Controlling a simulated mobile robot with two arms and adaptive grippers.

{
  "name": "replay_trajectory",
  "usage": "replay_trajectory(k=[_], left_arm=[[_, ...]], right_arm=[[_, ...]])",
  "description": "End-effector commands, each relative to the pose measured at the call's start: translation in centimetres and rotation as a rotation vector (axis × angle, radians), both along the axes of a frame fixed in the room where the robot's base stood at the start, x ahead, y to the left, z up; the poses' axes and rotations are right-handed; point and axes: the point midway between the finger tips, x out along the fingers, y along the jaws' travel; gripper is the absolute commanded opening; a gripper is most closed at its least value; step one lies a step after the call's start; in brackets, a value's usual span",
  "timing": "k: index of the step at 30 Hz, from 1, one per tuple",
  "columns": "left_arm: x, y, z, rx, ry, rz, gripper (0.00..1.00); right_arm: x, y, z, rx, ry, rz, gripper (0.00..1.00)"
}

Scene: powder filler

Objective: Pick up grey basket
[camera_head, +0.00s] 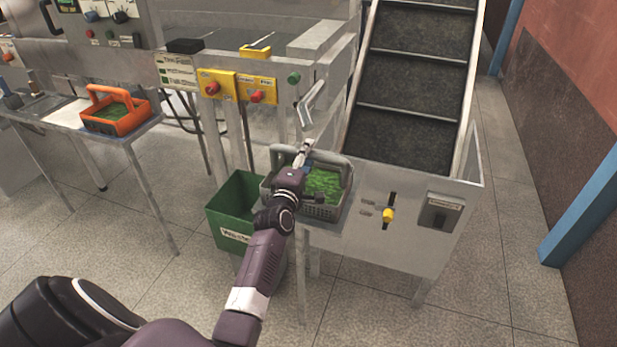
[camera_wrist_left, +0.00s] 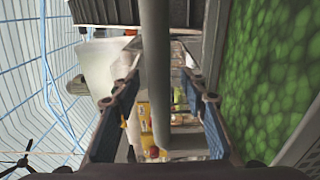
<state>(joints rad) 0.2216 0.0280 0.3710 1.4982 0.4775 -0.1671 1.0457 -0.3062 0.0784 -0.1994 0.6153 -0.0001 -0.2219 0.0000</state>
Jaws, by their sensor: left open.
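The grey basket (camera_head: 328,212) stands on a metal ledge at the foot of the conveyor in the head view, filled with green pieces. Its raised grey handle (camera_head: 338,159) arches over the top. My left gripper (camera_head: 301,166) reaches over the basket's left part at the handle. In the left wrist view the open left gripper (camera_wrist_left: 160,84) has one finger on each side of the grey handle bar (camera_wrist_left: 154,45), with gaps showing. The green contents (camera_wrist_left: 270,65) lie to the right in that view. My right gripper is not in view.
A green bin (camera_head: 228,212) stands on the floor left of the basket. An orange basket (camera_head: 117,117) sits on a side table at left. The stepped conveyor (camera_head: 412,85) rises behind, with a yellow-knobbed panel (camera_head: 388,215) at right. The floor at right is clear.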

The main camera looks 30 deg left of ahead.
Motion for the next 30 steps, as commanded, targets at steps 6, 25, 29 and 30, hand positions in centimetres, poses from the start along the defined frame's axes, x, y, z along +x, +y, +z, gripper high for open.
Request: replay_trajectory(k=[6, 25, 29, 30], left_arm=[[0.6, 0.2, 0.0, 0.001, 0.000, 0.000, 0.40], [0.5, 0.2, 0.0, 0.001, 0.000, 0.000, 0.00], [0.5, 0.2, -0.1, 0.001, 0.001, 0.000, 0.00], [0.5, 0.1, -0.1, 0.001, 0.001, 0.000, 0.00]], right_arm=[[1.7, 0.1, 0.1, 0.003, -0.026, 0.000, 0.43], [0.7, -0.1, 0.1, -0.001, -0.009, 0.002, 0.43], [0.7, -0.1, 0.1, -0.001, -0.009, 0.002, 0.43], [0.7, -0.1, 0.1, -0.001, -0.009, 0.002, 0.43]])
